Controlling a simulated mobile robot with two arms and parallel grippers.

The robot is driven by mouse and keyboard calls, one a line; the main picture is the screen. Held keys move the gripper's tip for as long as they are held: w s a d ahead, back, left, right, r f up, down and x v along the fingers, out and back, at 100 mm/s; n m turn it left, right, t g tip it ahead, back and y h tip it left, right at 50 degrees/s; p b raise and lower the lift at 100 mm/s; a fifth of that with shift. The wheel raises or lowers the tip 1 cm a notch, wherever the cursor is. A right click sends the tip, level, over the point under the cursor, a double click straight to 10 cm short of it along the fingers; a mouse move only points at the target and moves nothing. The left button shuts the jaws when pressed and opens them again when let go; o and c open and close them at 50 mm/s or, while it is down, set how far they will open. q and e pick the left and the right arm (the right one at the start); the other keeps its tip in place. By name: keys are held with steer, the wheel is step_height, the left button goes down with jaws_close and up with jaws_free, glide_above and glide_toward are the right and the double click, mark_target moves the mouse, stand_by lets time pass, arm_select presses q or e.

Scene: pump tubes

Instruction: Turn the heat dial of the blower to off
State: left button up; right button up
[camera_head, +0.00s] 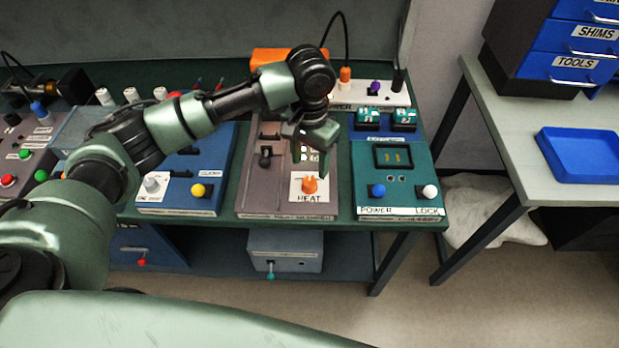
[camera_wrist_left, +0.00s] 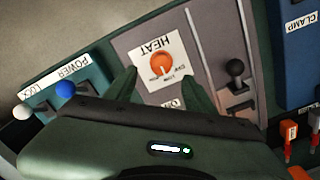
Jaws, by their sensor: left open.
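The orange heat dial (camera_head: 309,185) sits on a white plate marked HEAT (camera_head: 309,197) on the front of the grey-brown blower panel (camera_head: 262,200). In the left wrist view the dial (camera_wrist_left: 161,63) shows upside down, with small markings around it too small to read fully. My left gripper (camera_head: 309,158) hangs just behind and above the dial in the head view. In the wrist view its two green fingers (camera_wrist_left: 160,85) are apart, on either side below the dial plate, with nothing between them. I cannot tell the exact height gap. My right gripper is not in view.
Right of the blower is a teal panel (camera_head: 421,170) with a blue POWER knob (camera_head: 377,190) and a white LOCK knob (camera_head: 430,191). A black lever (camera_head: 265,153) stands on the blower's left. A blue panel (camera_head: 215,175) with a yellow knob (camera_head: 198,190) lies farther left.

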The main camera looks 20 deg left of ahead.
mark_target(309, 181)
arm_select(q)
step_height(309, 181, down, 8)
steer(key=shift+a+r+p, duration=0.1)
steer(key=shift+r+p, duration=0.15)
steer(key=shift+p, duration=0.15)
jaws_close()
